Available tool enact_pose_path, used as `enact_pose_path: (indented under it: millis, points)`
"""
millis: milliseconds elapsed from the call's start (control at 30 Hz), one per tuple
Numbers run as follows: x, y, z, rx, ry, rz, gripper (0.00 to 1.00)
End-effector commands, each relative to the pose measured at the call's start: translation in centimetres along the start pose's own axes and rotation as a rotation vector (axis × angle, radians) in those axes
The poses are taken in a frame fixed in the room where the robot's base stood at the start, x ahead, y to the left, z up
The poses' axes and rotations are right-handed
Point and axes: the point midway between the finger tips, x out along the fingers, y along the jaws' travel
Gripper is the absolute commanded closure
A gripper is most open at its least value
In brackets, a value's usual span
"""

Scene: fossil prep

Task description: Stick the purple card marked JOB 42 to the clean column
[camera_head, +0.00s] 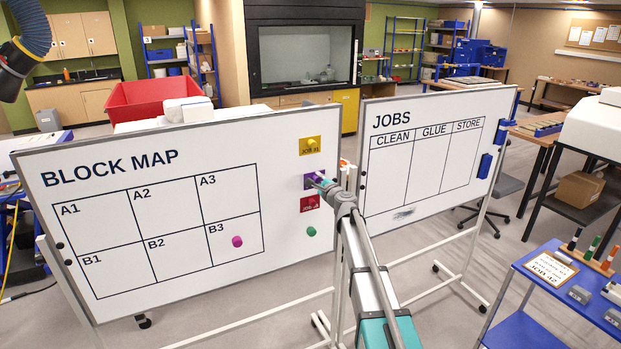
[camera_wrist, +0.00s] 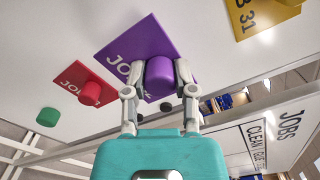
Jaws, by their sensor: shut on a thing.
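The purple card (camera_head: 309,183) is on the right part of the BLOCK MAP whiteboard (camera_head: 285,255), between a yellow and a red card. In the wrist view, the purple card (camera_wrist: 125,48) has a thick purple knob (camera_wrist: 158,78), and my gripper (camera_wrist: 158,80) is shut on it. The card looks flat against or very close to the board; only "JO" of its writing is readable. In the head view, my gripper (camera_head: 322,181) covers part of the card. The CLEAN column (camera_head: 391,175) is the left column of the JOBS whiteboard (camera_head: 440,205) and is empty.
A yellow card (camera_head: 310,146), a red card (camera_head: 310,204) and a green magnet (camera_head: 311,232) are near the purple card. A magenta magnet (camera_head: 237,241) sits in B3. Blue holders (camera_head: 485,166) are on the JOBS board's right edge. A blue cart (camera_head: 560,290) stands lower right.

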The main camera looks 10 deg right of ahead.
Motion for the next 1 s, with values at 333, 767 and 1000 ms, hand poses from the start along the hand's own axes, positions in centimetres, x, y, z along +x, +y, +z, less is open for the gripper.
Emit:
enact_pose_path:
  millis: [333, 767, 1000]
  points:
    - [-2.7, 0.0, 0.0, 0.0, 0.0, 0.0, 1.0]
    - [-3.6, 0.0, 0.0, 0.0, 0.0, 0.0, 1.0]
    - [-3.6, 0.0, 0.0, 0.0, 0.0, 0.0, 1.0]
